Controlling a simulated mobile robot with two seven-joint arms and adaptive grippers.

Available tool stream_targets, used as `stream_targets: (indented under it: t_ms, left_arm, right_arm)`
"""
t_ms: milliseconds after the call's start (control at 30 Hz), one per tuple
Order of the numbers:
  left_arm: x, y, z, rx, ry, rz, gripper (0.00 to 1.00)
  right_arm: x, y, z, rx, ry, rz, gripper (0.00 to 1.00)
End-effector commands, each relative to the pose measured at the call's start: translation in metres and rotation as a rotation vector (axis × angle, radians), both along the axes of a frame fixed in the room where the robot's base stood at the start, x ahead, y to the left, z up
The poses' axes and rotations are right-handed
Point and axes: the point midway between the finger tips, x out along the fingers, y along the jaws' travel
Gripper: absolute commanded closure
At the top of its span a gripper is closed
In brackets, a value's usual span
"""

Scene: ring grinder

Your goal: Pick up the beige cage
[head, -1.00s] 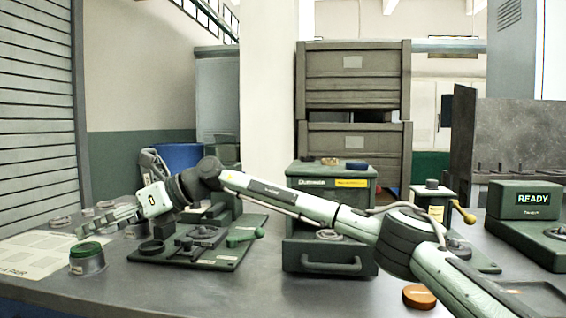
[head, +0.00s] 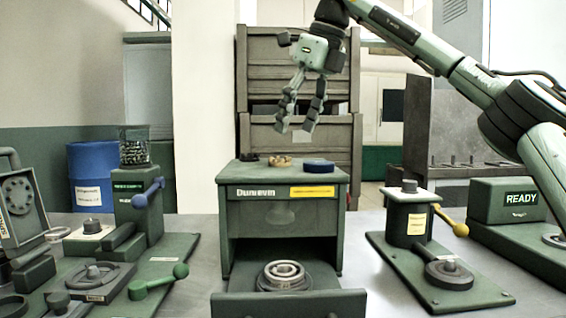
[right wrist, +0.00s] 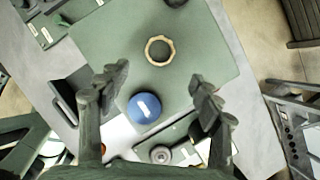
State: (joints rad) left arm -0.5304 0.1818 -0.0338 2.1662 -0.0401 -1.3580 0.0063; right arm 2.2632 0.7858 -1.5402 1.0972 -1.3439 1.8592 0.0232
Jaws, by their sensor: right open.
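The beige cage (head: 280,161) is a small ring lying flat on top of the green Dunavin cabinet (head: 250,192), between a dark ring (head: 249,157) and a blue round piece (head: 318,166). In the right wrist view the cage (right wrist: 160,38) is a scalloped ring with an open centre on the green top. My right gripper (head: 295,127) points down above the cabinet, open and empty, clear of the cage. In the right wrist view the cage lies beyond the gap between the fingertips (right wrist: 159,78), and the blue piece (right wrist: 145,107) lies nearer. My left gripper is not in view.
An open drawer (head: 290,305) at the cabinet's front holds a metal bearing (head: 284,275). A press with a yellow-knobbed lever (head: 408,220) and a READY box (head: 507,200) stand right. A green fixture (head: 138,215) stands left. Shelving crates (head: 345,75) are behind.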

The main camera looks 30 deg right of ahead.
Motion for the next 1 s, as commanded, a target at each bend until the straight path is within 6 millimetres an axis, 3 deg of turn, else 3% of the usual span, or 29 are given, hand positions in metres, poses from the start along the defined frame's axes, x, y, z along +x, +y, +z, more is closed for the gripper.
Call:
stream_targets:
  t_ms: [400, 733, 1000]
  left_arm:
    - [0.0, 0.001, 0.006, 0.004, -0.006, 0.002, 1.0]
    - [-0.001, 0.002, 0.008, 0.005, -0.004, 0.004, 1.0]
    - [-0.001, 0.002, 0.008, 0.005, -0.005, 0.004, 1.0]
  right_arm:
    - [0.027, 0.011, -0.05, 0.001, 0.001, 0.003, 0.35]
    - [0.03, 0.013, -0.058, 0.003, -0.001, 0.003, 0.35]
    - [0.03, 0.013, -0.058, 0.001, -0.002, 0.004, 0.66]
